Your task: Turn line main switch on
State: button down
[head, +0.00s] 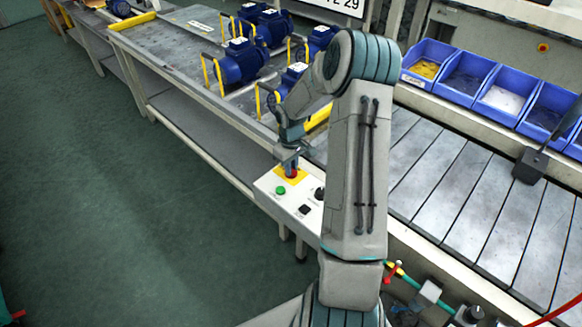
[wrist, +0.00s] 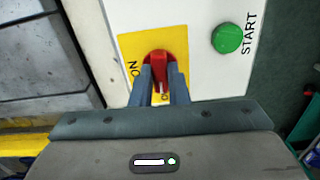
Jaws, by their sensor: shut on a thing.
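The line main switch (wrist: 158,57) is a red handle on a yellow plate (wrist: 128,45). It sits on a white control panel (head: 265,187), and its red part also shows in the head view (head: 293,174). My gripper (wrist: 162,76) is shut on the red handle, one finger on each side of it. In the head view my gripper (head: 290,163) reaches down onto the switch from above. The word ON is printed left of the handle in the wrist view. Another label below it is mostly hidden between the fingers. I cannot tell which position the handle is in.
A green START button (wrist: 227,38) is close beside the switch. A black knob (head: 319,193) and a small black control (head: 304,209) are on the same panel. Blue pumps (head: 240,62) stand on the bench behind. Blue bins (head: 465,80) line the right. Floor at left is clear.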

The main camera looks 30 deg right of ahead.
jog(key=m+b, duration=0.3)
jog(key=m, duration=0.1)
jog(key=shift+w+f+m, duration=0.1)
jog(key=shift+m, duration=0.2)
jog(key=m+b, duration=0.2)
jog(key=m, duration=0.2)
jog(key=shift+m+b, duration=0.3)
jog(key=shift+b, duration=0.05)
jog(key=m+b, duration=0.1)
jog(key=m, duration=0.3)
jog(key=shift+r+m, duration=0.2)
jog(key=shift+m, duration=1.8)
jog(key=c, duration=1.4)
grip_release()
